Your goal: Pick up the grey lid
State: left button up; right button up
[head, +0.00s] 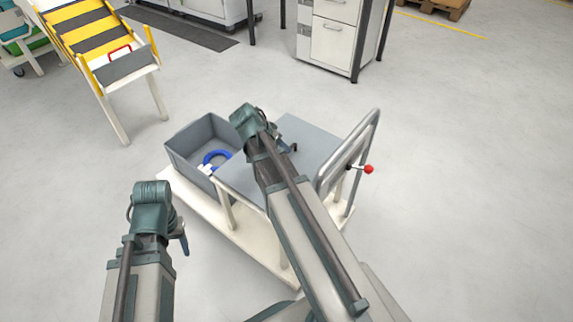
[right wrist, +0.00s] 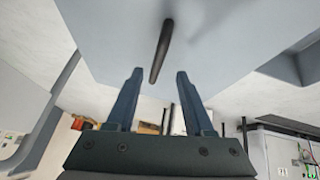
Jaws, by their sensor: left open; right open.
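The grey lid (head: 309,132) is a flat panel lying on the raised part of a cart, partly covered by my right arm. In the right wrist view, a grey surface (right wrist: 110,35), which looks like the lid, carries a dark bar handle (right wrist: 164,45). My right gripper (right wrist: 158,78) is open, with the handle's near end between or just beyond its fingertips; contact cannot be told. In the head view its fingers are mostly hidden by the arm. My left gripper (head: 183,238) is open and empty, left of the cart, above the floor.
A grey crate (head: 183,145) with a blue ring (head: 216,158) inside stands on the cart's cream deck (head: 205,205), left of the lid. A metal push handle with a red knob (head: 368,169) rises at the right. A yellow-striped ramp (head: 95,35) stands back left.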

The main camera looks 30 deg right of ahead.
jog(key=shift+b+x, duration=2.2)
jog(key=shift+x, duration=0.4)
jog(key=shift+s+d+r, duration=0.15)
jog(key=shift+s, duration=0.05)
grip_shut()
